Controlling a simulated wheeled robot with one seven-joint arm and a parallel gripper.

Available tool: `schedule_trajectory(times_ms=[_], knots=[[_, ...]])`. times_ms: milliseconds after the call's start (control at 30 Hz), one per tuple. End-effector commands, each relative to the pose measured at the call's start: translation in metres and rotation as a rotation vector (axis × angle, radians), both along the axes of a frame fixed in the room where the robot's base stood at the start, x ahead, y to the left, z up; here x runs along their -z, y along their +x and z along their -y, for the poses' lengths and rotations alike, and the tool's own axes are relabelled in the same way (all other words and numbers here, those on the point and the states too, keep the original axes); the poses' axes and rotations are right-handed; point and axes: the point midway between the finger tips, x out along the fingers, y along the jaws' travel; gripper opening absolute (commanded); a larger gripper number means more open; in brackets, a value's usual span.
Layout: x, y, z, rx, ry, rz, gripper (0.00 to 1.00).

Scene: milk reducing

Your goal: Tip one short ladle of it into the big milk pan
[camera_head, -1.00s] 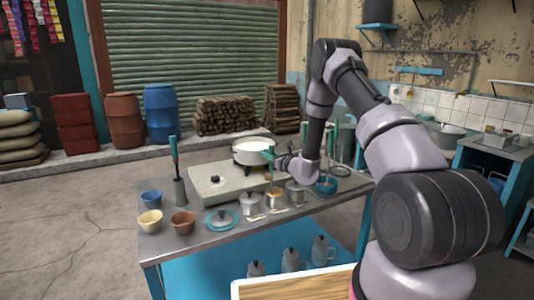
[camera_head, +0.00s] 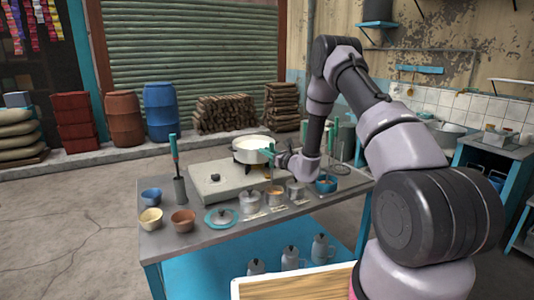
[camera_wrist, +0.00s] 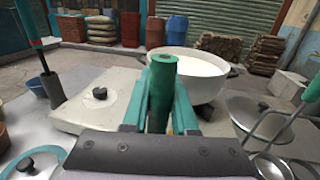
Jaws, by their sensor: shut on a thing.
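The big milk pan (camera_head: 247,157) sits on the stove, full of white liquid; it shows right of centre in the wrist view (camera_wrist: 205,88). My gripper (camera_head: 271,151) is just right of the pan's rim in the head view. In the wrist view my gripper (camera_wrist: 161,85) is shut on an upright teal handle (camera_wrist: 160,97), apparently the ladle's. The ladle's lower end and any contents are hidden. Below my gripper, a small metal pot (camera_head: 275,197) with a brownish top stands at the front of the table.
The stove (camera_head: 212,177) fills the table's middle. A teal-handled tool stands in a grey holder (camera_head: 180,190). Hanging ladles (camera_wrist: 275,135) are close on the right.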

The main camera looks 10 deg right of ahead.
Motion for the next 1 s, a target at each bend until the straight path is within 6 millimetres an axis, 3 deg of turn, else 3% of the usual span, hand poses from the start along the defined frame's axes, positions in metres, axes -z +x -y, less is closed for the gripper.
schedule_trajectory(times_ms=[1000], knots=[[-0.072,0.0,0.0,0.0,0.0,0.001,0.0]])
